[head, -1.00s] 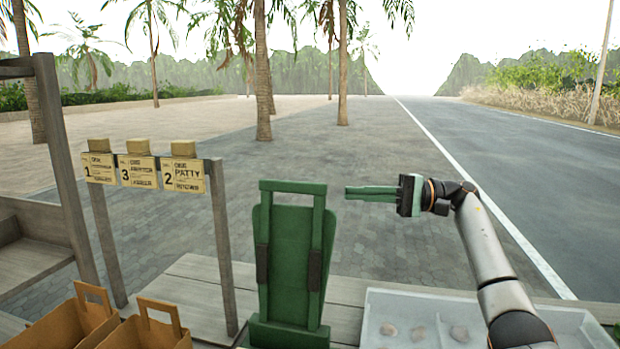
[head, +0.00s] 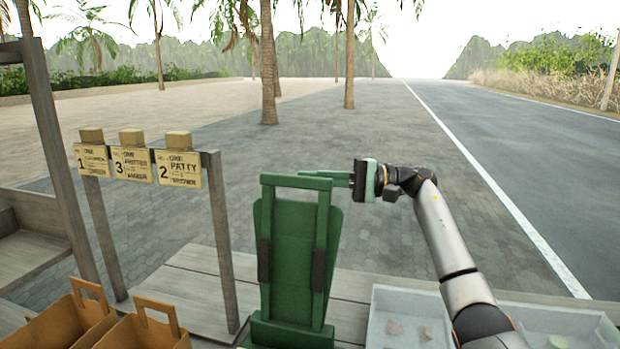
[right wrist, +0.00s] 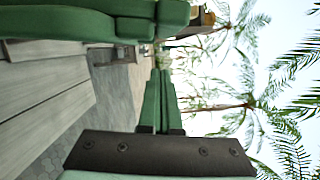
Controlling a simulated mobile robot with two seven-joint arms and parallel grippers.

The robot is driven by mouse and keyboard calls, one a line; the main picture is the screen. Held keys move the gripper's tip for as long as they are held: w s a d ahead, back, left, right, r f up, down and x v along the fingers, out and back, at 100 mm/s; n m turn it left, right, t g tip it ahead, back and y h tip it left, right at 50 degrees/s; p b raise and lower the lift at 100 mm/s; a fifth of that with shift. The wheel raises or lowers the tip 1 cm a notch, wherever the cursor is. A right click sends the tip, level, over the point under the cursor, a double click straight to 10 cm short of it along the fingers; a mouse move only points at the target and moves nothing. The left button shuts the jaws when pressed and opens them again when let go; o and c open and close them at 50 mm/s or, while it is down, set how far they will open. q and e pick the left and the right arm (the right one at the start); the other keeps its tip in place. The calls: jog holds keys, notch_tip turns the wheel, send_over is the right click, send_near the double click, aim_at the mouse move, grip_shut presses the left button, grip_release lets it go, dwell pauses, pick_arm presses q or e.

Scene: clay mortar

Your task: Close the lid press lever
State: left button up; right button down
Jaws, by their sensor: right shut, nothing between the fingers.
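The green lid press (head: 291,262) stands upright on the wooden counter in the head view. Its lever, a U-shaped green handle (head: 296,182), is raised, with its crossbar at the top. My right gripper (head: 328,177) comes in from the right, with its green fingers shut and empty. The fingertips are at the upper right corner of the handle; I cannot tell whether they touch it. In the right wrist view, the shut fingers (right wrist: 158,95) point forward, and green parts of the press (right wrist: 90,22) fill the upper left. My left gripper is not in view.
A rack with order cards (head: 130,163) stands left of the press. Paper bags (head: 145,325) sit at the front left. A pale tray (head: 375,320) with several pieces lies to the right, under my right arm. The space above the counter behind the press is clear.

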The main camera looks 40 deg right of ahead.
aim_at(310, 181)
jog(key=shift+s+a+r, duration=0.25)
jog(key=shift+s+a, duration=0.7)
jog(key=shift+s, duration=0.15)
jog(key=shift+s+a, duration=0.15)
